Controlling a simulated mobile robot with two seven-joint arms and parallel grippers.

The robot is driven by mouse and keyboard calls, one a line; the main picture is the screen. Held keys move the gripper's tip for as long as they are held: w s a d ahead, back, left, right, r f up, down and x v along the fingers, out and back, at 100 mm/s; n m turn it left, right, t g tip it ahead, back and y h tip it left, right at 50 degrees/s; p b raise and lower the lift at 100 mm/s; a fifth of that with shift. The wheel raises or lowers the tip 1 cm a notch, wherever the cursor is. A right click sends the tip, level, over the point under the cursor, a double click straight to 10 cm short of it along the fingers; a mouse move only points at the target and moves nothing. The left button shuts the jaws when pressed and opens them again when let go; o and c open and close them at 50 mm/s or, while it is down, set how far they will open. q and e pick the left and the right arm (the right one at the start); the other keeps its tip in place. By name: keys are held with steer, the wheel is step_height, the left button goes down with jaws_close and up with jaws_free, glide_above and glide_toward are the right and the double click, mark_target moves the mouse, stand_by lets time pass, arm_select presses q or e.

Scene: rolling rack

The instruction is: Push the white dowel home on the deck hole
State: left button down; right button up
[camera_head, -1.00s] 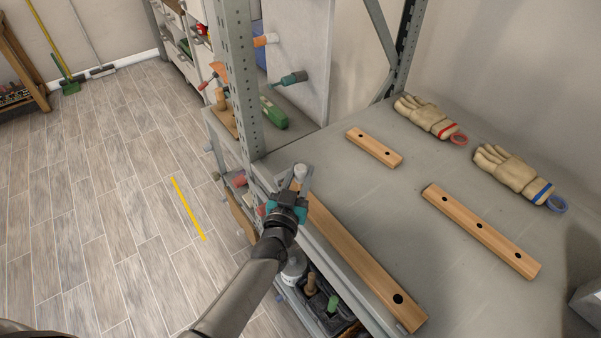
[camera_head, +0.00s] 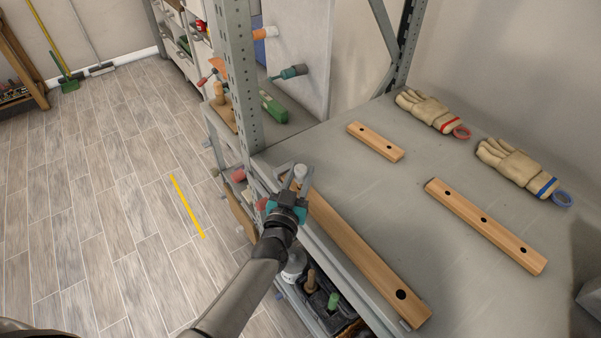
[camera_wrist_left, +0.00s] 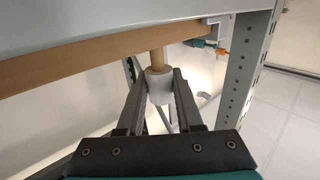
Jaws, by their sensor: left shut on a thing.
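My left gripper (camera_head: 294,179) is at the front edge of the rack deck (camera_head: 350,200), close beside the upright post. It is shut on the white dowel (camera_head: 301,170), whose pale round top shows between the fingertips. In the left wrist view the white part of the dowel (camera_wrist_left: 159,88) sits between both fingers (camera_wrist_left: 158,100), and a tan wooden shaft runs from it to a wooden strip (camera_wrist_left: 100,52). I cannot tell how deep the shaft sits; the hole there is hidden. A long wooden strip (camera_head: 355,245) along the deck edge has a dark open hole at its near end. My right gripper is not in view.
A short wooden strip (camera_head: 376,141) and a longer one with several holes (camera_head: 485,225) lie on the deck. Two gloves (camera_head: 430,110) (camera_head: 515,168) lie at the back. The perforated post (camera_head: 240,80) stands close to my left gripper. The middle deck is clear.

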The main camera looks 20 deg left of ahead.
arm_select(q)
steer(key=shift+f+b, duration=1.1)
steer(key=shift+f, duration=0.2)
steer(key=shift+c, duration=2.4)
jaws_free()
steer(key=shift+s, duration=0.15)
steer(key=s, duration=1.5)
steer(key=shift+d, duration=0.1)
